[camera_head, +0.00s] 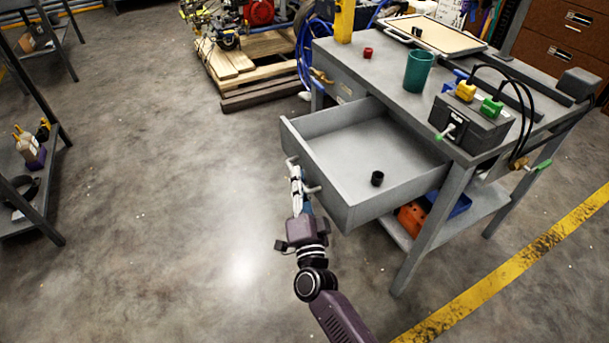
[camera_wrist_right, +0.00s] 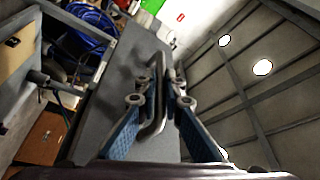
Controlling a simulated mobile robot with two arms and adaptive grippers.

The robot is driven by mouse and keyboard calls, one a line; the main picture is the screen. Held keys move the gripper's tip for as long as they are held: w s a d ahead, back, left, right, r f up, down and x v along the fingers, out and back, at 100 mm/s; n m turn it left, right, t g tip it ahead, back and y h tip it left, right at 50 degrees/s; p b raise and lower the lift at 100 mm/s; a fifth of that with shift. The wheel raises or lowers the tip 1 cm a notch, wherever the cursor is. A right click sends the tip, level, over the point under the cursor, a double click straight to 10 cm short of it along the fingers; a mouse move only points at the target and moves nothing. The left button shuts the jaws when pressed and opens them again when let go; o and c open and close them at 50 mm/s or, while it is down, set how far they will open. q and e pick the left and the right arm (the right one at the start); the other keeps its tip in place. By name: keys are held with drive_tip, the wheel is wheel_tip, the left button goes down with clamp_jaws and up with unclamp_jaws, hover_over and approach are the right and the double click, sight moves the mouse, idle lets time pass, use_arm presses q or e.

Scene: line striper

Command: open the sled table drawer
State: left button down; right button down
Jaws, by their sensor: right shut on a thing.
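The grey sled table (camera_head: 350,60) stands at the right in the head view. Its drawer (camera_head: 316,168) is pulled well out, and its inside shows. A small black cylinder (camera_head: 377,178) sits on the drawer floor. My right gripper (camera_head: 295,172) is at the drawer front, shut on the drawer handle (camera_head: 312,188). In the right wrist view the gripper (camera_wrist_right: 160,95) has its fingers on either side of the bar handle (camera_wrist_right: 161,85), with the grey drawer front (camera_wrist_right: 105,110) behind it. My left gripper is in neither view.
On the tabletop are a green cup (camera_head: 418,71), a red cap (camera_head: 367,52) and a dark box (camera_head: 470,125) with cables. Wooden pallets (camera_head: 245,65) stand behind. Shelves (camera_head: 30,190) stand at the left. The floor (camera_head: 170,200) left of the drawer is clear.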

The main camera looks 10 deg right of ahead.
drive_tip(key=c, duration=2.3)
unclamp_jaws()
drive_tip(key=v, duration=1.2)
drive_tip(key=shift+a, duration=0.1)
